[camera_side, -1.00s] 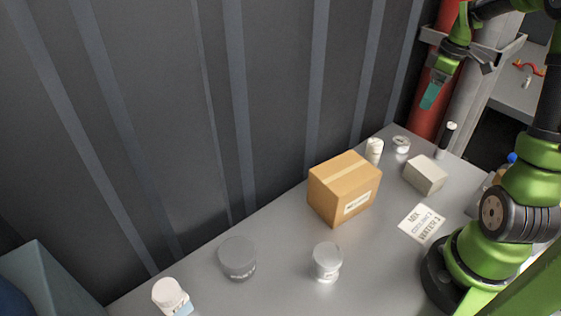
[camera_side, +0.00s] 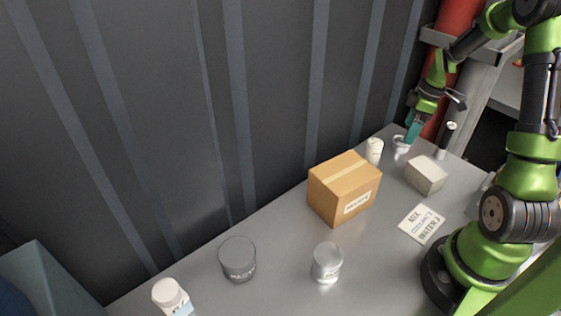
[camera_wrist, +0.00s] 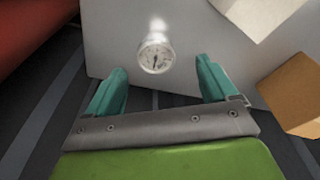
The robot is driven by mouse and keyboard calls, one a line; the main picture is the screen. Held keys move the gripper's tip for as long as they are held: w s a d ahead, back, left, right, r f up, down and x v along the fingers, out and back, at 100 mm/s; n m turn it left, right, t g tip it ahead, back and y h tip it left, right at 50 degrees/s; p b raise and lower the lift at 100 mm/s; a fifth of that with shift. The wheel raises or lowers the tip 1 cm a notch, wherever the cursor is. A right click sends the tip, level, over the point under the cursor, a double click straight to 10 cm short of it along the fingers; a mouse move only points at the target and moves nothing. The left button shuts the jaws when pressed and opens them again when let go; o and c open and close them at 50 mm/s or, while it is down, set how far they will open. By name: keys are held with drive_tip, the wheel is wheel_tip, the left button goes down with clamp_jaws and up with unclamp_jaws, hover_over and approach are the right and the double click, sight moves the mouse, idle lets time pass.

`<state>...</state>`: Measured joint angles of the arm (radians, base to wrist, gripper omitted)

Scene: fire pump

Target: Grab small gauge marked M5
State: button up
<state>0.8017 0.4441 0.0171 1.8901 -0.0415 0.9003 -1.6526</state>
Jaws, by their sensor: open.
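A small round gauge (camera_wrist: 155,56) with a white dial and metal rim lies on the grey table in the wrist view. It also shows in the side view (camera_side: 400,145), partly hidden by my gripper, at the table's far end. Any M5 marking is too small to read. My gripper (camera_wrist: 162,72) is open and empty, with its two teal fingers apart. The gauge appears between and just beyond the fingertips. In the side view my gripper (camera_side: 412,138) points down right by the gauge; I cannot tell whether it touches.
A white bottle (camera_side: 374,150) stands left of the gauge, and a grey block (camera_side: 425,175) lies in front. A cardboard box (camera_side: 344,190) is farther left. A black-and-white cylinder (camera_side: 446,140) stands to the right. The dark ribbed wall (camera_side: 280,90) borders the table.

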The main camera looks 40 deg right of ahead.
sight(401, 141)
drive_tip(key=f, duration=0.2)
drive_tip(key=w+f, duration=0.1)
drive_tip(key=f, duration=0.2)
drive_tip(key=shift+w, duration=0.15)
drive_tip(key=shift+r, duration=0.15)
drive_tip(key=c, duration=1.2)
